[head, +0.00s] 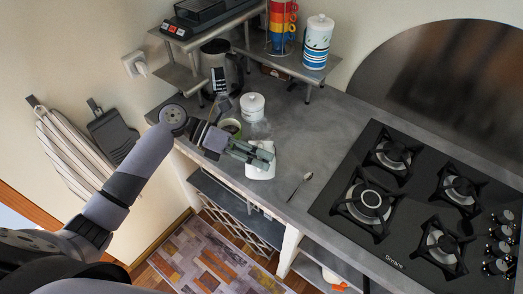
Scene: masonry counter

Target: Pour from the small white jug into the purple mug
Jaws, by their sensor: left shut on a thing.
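The small white jug (261,171) is at the counter's front edge, left of the hob, and looks roughly upright. My left gripper (262,155) is shut on it and covers part of its upper side. I cannot tell whether the jug's base touches the counter. A cup with a pale rim and greenish inside (231,126) stands just behind my left wrist, partly hidden by it. I cannot make out a clearly purple mug. My right gripper does not show.
A white lidded pot (252,107) stands behind the cup. A spoon (299,186) lies right of the jug. The black gas hob (420,200) fills the right. Shelves at the back hold stacked coloured mugs (281,25) and a striped canister (317,42). A kettle (215,60) stands beneath.

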